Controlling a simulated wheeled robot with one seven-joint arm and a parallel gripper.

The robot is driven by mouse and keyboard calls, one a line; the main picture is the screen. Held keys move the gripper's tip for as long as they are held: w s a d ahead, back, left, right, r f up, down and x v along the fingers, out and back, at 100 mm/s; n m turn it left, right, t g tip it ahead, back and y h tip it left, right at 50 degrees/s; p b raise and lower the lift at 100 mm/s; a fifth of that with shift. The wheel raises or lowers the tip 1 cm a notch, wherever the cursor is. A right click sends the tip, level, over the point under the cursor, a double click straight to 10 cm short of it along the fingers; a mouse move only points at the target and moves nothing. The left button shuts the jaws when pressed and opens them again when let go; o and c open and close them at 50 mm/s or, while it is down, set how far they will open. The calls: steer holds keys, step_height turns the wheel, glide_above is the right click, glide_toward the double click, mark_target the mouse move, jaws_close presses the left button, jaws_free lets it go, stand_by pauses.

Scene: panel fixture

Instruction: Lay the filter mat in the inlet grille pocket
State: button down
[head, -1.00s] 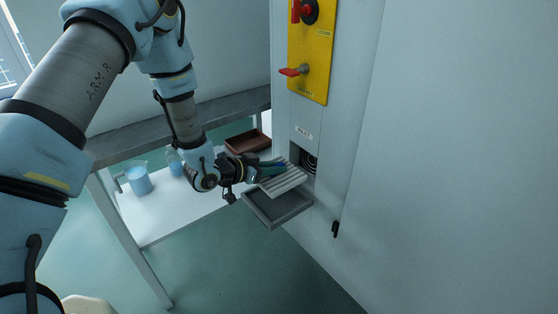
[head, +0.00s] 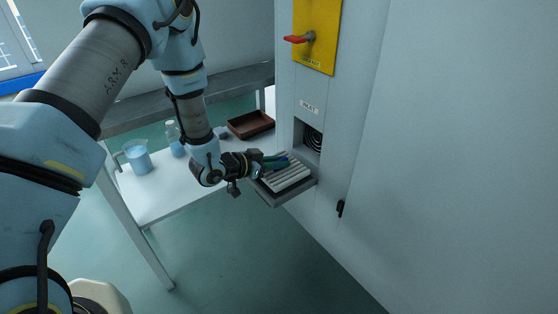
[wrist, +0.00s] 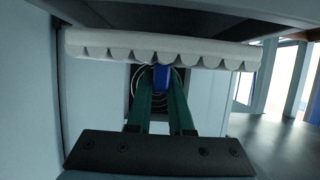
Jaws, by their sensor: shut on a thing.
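The filter mat (head: 290,178) is a pale, ribbed slab with a blue tab. My gripper (head: 277,162) is shut on this blue tab, which shows between the green fingers in the wrist view (wrist: 161,78). The mat (wrist: 160,50) spans the upper part of that view. In the head view it lies over the grey tray-like ledge (head: 304,188) on the panel; I cannot tell whether it touches. The inlet grille pocket (head: 312,137) is a square opening above the ledge with dark rings inside. The mat is outside it, lower and to its left.
A white table (head: 165,197) at the left holds a blue-filled jug (head: 138,159), a bottle (head: 173,137) and a red-brown tray (head: 250,125). A yellow switch plate (head: 318,45) with a red handle is above the pocket. A black latch (head: 340,208) projects at the lower right.

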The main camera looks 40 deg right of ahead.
steer(key=shift+f+b, duration=1.05)
steer(key=shift+f, duration=0.4)
stand_by(0.9)
steer(key=c, duration=0.7)
jaws_free()
steer(key=shift+c, duration=0.2)
steer(key=v, duration=1)
steer(key=shift+a+r, duration=0.15)
steer(key=shift+a, duration=0.25)
